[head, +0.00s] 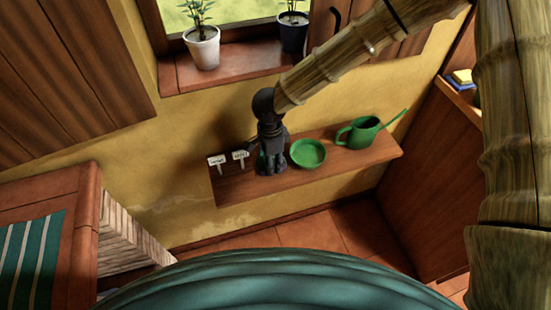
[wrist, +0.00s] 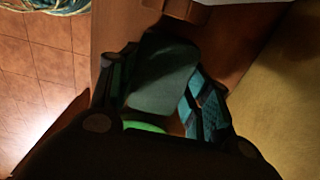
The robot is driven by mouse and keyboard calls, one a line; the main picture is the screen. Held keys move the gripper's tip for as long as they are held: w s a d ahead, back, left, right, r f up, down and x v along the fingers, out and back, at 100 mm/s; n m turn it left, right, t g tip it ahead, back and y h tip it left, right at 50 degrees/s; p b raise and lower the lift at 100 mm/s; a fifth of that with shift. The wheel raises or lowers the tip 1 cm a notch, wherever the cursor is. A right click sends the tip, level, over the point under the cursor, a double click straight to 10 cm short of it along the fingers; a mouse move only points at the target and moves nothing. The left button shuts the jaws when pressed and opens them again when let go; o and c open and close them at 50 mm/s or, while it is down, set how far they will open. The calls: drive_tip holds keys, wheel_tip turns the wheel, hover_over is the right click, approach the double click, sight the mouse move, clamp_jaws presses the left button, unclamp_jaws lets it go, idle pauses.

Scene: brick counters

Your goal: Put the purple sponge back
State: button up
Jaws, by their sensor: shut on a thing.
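My gripper (head: 270,168) points down over the left half of the wooden wall shelf (head: 365,165). Its fingers are shut on a dark grey-green, block-like thing (wrist: 163,82), seen between the pads in the wrist view. I cannot tell from its colour whether this is the sponge; no clearly purple thing shows in either view. In the head view the fingers hide most of it, and I cannot tell whether it touches the shelf. A yellow and blue stack (head: 461,79) sits in a cabinet opening at the right.
A green dish (head: 308,153) stands just right of my gripper, with a green watering can (head: 364,132) beyond it. Two white plant labels (head: 228,159) are close on the left. Potted plants (head: 203,47) stand on the windowsill above. Bare shelf shows along the front edge.

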drive_tip(key=o, duration=0.9)
drive_tip(key=shift+r, duration=0.1)
